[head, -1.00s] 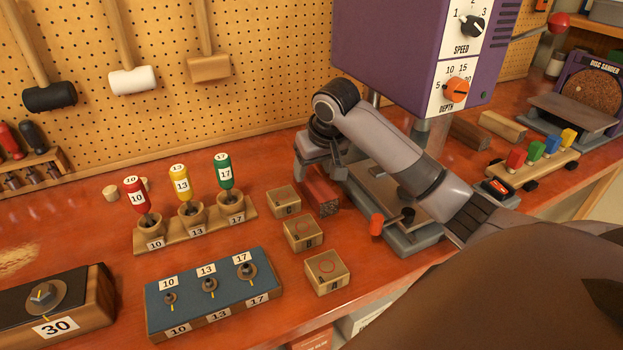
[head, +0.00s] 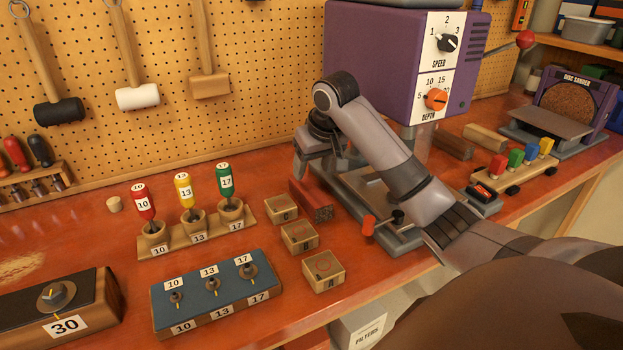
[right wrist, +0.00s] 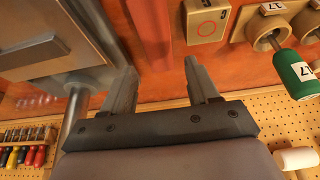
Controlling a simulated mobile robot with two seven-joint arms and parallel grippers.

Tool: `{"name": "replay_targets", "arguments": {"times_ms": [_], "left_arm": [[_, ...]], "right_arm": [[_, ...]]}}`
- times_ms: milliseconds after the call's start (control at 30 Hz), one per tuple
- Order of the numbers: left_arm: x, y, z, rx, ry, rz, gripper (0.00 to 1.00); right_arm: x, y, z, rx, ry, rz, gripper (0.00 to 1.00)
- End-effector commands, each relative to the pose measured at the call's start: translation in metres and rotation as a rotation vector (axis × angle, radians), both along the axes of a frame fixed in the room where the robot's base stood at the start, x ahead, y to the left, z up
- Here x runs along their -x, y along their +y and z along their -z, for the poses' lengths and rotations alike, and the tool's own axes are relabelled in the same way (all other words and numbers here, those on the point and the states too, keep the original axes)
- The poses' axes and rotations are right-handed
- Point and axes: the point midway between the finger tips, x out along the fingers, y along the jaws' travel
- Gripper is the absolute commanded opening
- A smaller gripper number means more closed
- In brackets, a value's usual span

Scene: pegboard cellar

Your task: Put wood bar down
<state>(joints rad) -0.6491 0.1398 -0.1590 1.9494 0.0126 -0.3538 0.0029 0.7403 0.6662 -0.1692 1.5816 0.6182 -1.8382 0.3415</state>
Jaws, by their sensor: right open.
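A reddish-brown wood bar (head: 311,202) lies on the red bench, between block C and the drill press base. Its back end is close to my right gripper in the head view. My right gripper (head: 320,163) is open and empty, above and behind the bar. In the right wrist view, the open fingers (right wrist: 160,72) are apart, and the bar (right wrist: 150,22) shows past their tips with nothing between them. My left gripper is not in view.
A screwdriver rack (head: 190,230) is further left.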

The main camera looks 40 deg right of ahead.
Motion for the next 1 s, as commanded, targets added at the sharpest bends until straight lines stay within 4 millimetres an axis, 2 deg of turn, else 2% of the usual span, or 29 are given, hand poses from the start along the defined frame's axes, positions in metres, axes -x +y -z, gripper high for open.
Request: {"name": "replay_targets", "arguments": {"times_ms": [33, 367, 600, 733, 933, 967, 1000], "left_arm": [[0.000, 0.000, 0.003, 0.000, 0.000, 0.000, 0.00], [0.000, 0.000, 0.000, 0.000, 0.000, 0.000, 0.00], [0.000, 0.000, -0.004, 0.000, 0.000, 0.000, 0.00], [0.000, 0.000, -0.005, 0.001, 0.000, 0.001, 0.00], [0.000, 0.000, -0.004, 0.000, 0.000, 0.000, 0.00], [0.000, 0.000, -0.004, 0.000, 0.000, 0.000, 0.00], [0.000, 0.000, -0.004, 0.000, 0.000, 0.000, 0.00]], "right_arm": [[-0.001, 0.002, 0.013, -0.004, 0.004, 0.000, 0.60], [-0.010, -0.003, 0.046, 0.001, 0.005, 0.004, 0.60], [-0.021, -0.008, 0.079, 0.001, 0.005, 0.004, 0.60], [-0.024, -0.009, 0.086, 0.002, 0.004, 0.004, 0.60], [-0.024, -0.009, 0.087, 0.002, 0.003, 0.004, 0.60], [-0.024, -0.009, 0.087, 0.002, 0.003, 0.004, 0.56], [-0.024, -0.009, 0.087, 0.002, 0.003, 0.004, 0.43]]}}
